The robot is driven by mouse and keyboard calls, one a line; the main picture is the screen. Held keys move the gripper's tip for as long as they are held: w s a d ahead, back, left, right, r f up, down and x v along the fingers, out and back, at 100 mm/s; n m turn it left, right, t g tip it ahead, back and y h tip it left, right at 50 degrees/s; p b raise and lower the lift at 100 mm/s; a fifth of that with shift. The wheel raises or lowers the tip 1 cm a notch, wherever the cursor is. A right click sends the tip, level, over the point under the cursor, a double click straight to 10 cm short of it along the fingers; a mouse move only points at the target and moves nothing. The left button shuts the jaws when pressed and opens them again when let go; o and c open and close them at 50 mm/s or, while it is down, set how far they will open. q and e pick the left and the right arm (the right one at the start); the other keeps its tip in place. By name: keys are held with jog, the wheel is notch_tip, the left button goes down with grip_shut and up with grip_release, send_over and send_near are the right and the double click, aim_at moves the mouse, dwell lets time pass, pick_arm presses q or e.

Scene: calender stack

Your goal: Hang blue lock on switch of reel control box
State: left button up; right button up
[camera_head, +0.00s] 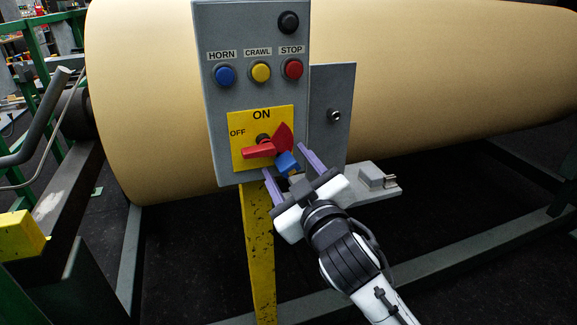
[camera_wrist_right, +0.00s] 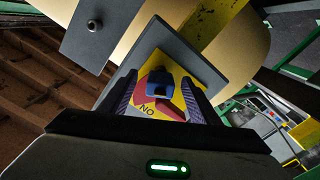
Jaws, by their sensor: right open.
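The grey reel control box (camera_head: 206,113) stands upright in front of a large roll. Its yellow plate (camera_head: 240,115) carries a red rotary switch (camera_head: 259,150), with the handle pointing left, near OFF. The blue lock (camera_head: 288,163) sits at the lower right of the switch, against its red part; whether its shackle passes through the switch is hidden. My right gripper (camera_head: 283,158) is open, with its purple fingers on either side of the lock. In the right wrist view the lock (camera_wrist_right: 159,88) lies between the separated fingers, in front of the red switch (camera_wrist_right: 150,105). My left gripper is not in view.
Horn, crawl and stop buttons (camera_head: 261,72) sit above the switch. A grey side box (camera_head: 333,90) adjoins on the right, with a grey shelf (camera_head: 350,208) below it. A yellow post (camera_head: 257,240) supports the box. The cream roll (camera_head: 440,80) fills the space behind.

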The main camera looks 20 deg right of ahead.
dwell(0.5)
jog(key=shift+s+d+p, duration=0.1)
jog(key=shift+s+p, duration=0.4)
jog(key=shift+s, duration=3)
jog(key=s+f+m+g+y, duration=0.1)
jog(key=s+f+g, duration=0.15)
jog(key=f, duration=0.85)
jog(key=s+f+g, duration=0.2)
jog(key=s+f, duration=0.1)
jog(key=f, duration=0.7)
jog(key=s+f+m+g, duration=0.3)
jog(key=s+f+g, duration=0.2)
jog(key=s+f, duration=1.2)
notch_tip(320, 180, down, 3)
jog(key=shift+d+r+y, duration=0.2)
jog(key=shift+d+y, duration=0.15)
jog(key=shift+y, duration=0.05)
jog(key=shift+c, duration=0.4)
